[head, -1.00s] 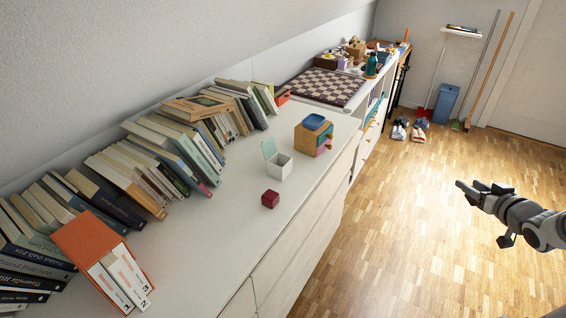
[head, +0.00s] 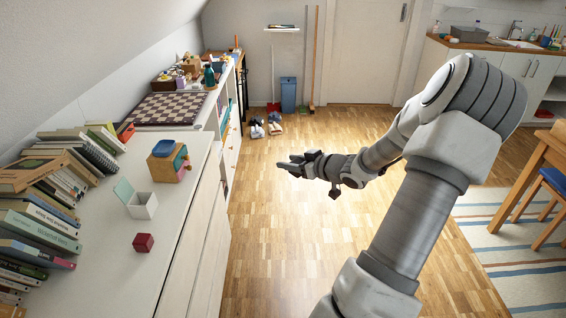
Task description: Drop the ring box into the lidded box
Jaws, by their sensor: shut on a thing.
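The ring box, a small dark red cube (head: 143,243), sits on the white cabinet top near its front edge. The lidded box, a small white box (head: 144,209) with its pale green lid (head: 124,190) standing open, is just behind it. The ring box is outside the lidded box and apart from it. My gripper (head: 287,165) is in the air over the floor, well to the right of both, pointing left. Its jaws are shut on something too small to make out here.
A small wooden box with coloured drawers and a blue top (head: 166,162) stands behind the lidded box. Books (head: 38,229) crowd the cabinet's left side, and a chessboard (head: 168,108) lies farther back.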

